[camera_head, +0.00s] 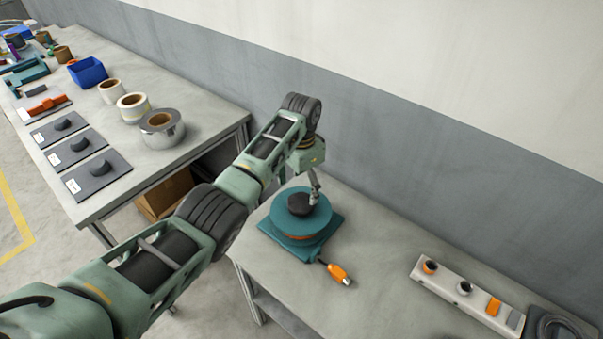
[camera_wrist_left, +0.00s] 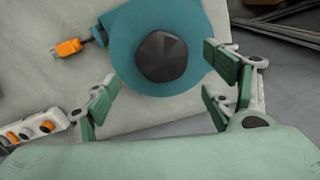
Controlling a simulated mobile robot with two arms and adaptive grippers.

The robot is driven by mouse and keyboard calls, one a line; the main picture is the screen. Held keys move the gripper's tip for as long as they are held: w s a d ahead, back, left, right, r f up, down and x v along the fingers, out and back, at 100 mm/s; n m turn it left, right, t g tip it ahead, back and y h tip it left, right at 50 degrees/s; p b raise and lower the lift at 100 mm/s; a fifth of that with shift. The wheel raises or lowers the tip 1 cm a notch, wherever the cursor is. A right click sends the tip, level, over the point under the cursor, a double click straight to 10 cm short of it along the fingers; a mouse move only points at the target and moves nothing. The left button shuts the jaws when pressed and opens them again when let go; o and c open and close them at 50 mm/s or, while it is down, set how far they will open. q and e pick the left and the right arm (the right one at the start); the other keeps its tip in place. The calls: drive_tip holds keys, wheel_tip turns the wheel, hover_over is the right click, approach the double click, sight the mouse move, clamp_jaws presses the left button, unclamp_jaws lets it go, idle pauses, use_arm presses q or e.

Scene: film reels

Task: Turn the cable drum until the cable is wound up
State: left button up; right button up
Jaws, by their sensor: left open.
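The cable drum (camera_head: 300,214) is a teal disc with a dark knob (camera_head: 301,203) on top, on a teal base on the right-hand table. An orange plug (camera_head: 339,273) on a short dark cable end sticks out at its front right. In the left wrist view the drum (camera_wrist_left: 125,60), its faceted knob (camera_wrist_left: 161,57) and the plug (camera_wrist_left: 68,48) all show. My left gripper (camera_head: 312,190) is above the drum, pointing down. In the wrist view its fingers (camera_wrist_left: 165,85) are open, one on each side of the knob and apart from it. My right gripper is not in view.
A white power strip (camera_head: 460,288) with several fittings lies on the same table, right of the drum. A coiled dark cable (camera_head: 560,328) is at the far right corner. The left table (camera_head: 165,165) holds tape rolls, grey plates and a blue bin (camera_head: 87,72). A wall runs behind.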

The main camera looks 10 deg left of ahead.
use_arm(q)
wheel_tip(320, 180, up, 5)
drive_tip(key=shift+r, duration=0.2)
drive_tip(key=shift+s+f, duration=0.1)
idle(0.4)
